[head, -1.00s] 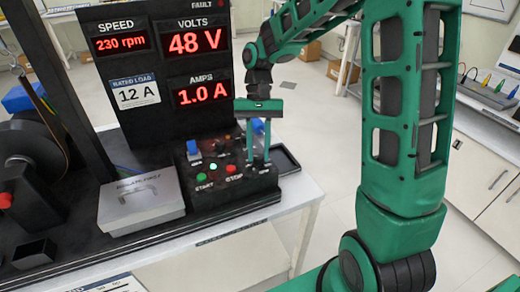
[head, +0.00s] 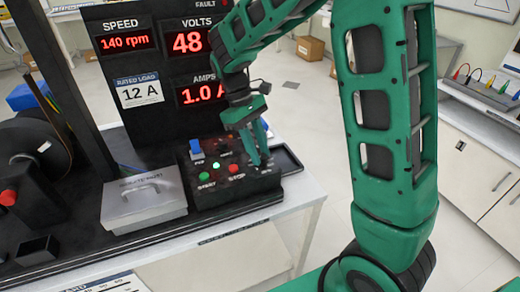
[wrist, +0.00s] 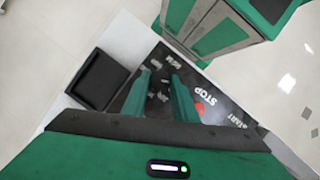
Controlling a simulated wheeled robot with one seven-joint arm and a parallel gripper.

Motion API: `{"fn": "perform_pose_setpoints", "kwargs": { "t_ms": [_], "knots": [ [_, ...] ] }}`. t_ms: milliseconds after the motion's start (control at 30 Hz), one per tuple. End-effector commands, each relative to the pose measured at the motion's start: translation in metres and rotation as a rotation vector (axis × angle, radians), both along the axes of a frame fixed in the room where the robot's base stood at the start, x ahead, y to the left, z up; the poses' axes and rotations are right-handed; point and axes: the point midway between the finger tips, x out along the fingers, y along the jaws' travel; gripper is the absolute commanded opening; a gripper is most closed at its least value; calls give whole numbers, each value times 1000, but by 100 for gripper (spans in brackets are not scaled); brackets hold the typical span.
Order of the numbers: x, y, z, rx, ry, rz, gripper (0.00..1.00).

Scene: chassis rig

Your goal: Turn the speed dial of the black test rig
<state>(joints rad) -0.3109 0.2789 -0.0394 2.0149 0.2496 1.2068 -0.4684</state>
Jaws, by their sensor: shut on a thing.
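The black test rig's control box (head: 225,196) sits at the front right of the bench, with START and STOP labels. My gripper (head: 262,163) points down at its right end, and its two green fingers are close together there. In the wrist view the fingers (wrist: 160,68) stand on the black panel beside the red STOP button (wrist: 199,109). My gripper is shut on the speed dial, which the fingers hide almost completely. The speed display (head: 126,42) reads 140 rpm.
A grey metal box (head: 145,203) with a handle stands left of the control box. A blue switch (head: 196,147) rises from the panel. A black tray (head: 286,160) lies just right of the panel. Open floor lies beyond the bench's right edge.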

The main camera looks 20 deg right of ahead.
Motion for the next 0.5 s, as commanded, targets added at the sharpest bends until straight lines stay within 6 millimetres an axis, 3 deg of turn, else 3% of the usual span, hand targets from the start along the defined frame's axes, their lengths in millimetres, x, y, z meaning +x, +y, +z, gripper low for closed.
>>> {"fn": "perform_pose_setpoints", "kwargs": {
  "t_ms": [500],
  "knots": [
    [-2, 1, 0, 0, 1, 256, 4]
  ]
}}
